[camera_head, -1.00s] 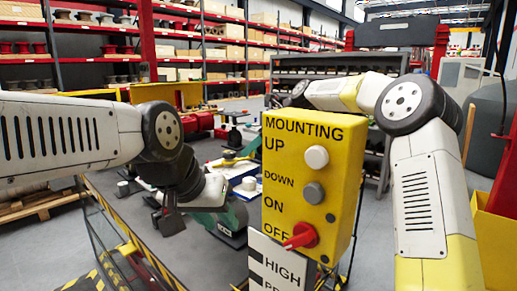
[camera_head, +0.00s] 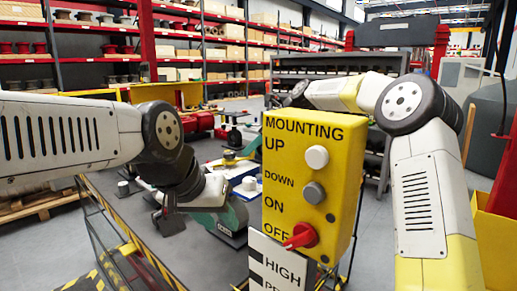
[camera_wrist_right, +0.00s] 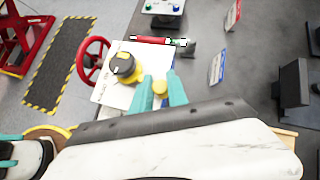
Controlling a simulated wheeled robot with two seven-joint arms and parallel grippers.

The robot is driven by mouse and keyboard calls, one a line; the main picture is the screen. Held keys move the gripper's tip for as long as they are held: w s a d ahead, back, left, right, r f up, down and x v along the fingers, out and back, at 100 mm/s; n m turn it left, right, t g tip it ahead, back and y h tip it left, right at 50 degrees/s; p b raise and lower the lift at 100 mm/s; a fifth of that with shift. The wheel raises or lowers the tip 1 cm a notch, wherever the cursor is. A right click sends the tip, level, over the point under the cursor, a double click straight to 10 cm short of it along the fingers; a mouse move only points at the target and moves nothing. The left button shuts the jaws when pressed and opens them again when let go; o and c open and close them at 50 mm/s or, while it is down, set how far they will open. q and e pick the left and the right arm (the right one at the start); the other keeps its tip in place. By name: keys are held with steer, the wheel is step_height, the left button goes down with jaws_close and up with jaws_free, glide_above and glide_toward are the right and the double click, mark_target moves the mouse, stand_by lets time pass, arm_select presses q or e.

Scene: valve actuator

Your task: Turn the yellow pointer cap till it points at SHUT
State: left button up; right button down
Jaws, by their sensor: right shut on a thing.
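In the right wrist view my right gripper (camera_wrist_right: 160,84), with teal fingers, is shut on a small round yellow piece (camera_wrist_right: 160,88), which looks like the yellow pointer cap. Its pointing direction and the SHUT mark cannot be read. Beside it, to the left, a yellow-and-black round part (camera_wrist_right: 125,67) stands on a white plate (camera_wrist_right: 112,95) with small dark lettering. The right gripper is hidden there behind the yellow control box.
A yellow control box (camera_head: 312,180) with knobs and a red switch (camera_head: 300,236) stands in front. A red handwheel (camera_wrist_right: 90,60) is left of the plate.

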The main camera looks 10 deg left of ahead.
steer(key=shift+r, duration=0.1)
stand_by(0.7)
steer(key=s+m+t, duration=0.1)
steer(key=s+d+m+t, duration=0.1)
steer(key=m, duration=0.1)
steer(key=shift+s+h, duration=0.15)
steer(key=shift+h, duration=0.25)
steer(key=shift+s+d+m+t+h, duration=0.15)
steer(key=shift+s+m+t+h, duration=0.2)
steer(key=shift+m+t, duration=0.45)
steer(key=c, duration=1.3)
jaws_free()
steer(key=v, duration=0.7)
steer(key=shift+s+d+r, duration=0.15)
steer(key=shift+d+r, duration=0.05)
steer(key=shift+d, duration=0.1)
